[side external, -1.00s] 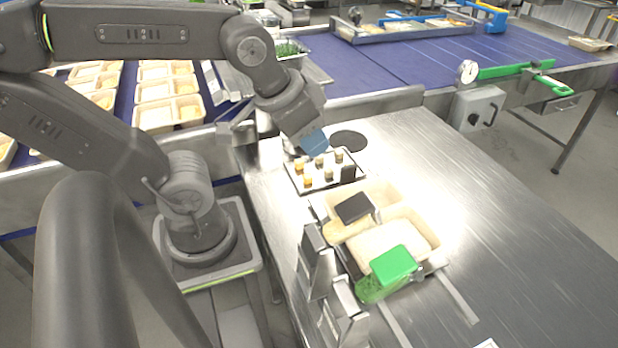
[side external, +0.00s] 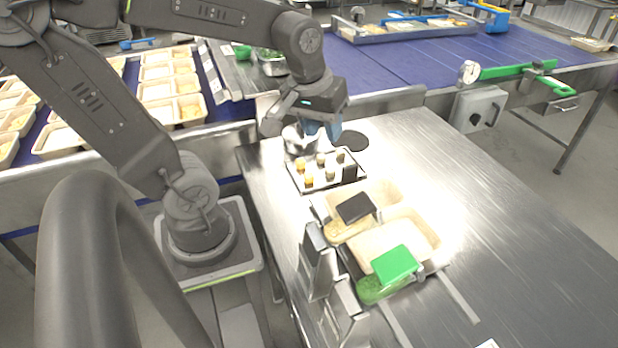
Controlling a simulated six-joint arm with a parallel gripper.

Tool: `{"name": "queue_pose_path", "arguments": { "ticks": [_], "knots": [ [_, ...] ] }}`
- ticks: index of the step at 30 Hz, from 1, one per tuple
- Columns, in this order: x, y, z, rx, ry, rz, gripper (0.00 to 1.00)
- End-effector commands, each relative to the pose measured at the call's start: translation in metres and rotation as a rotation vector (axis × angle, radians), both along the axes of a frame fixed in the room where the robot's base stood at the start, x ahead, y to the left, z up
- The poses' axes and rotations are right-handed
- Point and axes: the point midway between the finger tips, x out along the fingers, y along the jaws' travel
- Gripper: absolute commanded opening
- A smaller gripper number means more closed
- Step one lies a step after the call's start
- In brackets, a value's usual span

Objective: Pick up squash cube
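Several darker-topped pieces (side external: 330,174) stand on the same tray. My gripper (side external: 322,132), with blue fingers, is above the tray's back edge, pointing down. The fingers look apart with nothing visible between them. They do not appear to touch any cube.
The table's right side is clear.

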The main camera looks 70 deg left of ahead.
Motion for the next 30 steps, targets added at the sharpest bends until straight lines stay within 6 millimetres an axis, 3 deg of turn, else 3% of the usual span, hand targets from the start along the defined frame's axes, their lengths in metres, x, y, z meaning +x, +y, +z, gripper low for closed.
{"name": "queue_pose_path", "arguments": {
  "ticks": [1, 6, 10, 17, 24, 30],
  "knots": [
    [0.008, 0.019, -0.011, -0.036, 0.049, 0.150, 0.36],
    [0.020, 0.072, -0.041, -0.133, 0.157, 0.595, 0.36],
    [0.022, 0.097, -0.057, -0.172, 0.204, 0.806, 0.36],
    [0.021, 0.107, -0.079, -0.188, 0.229, 0.902, 0.36],
    [0.020, 0.105, -0.125, -0.188, 0.230, 0.898, 0.36],
    [0.021, 0.106, -0.148, -0.187, 0.226, 0.896, 0.36]
  ]
}}
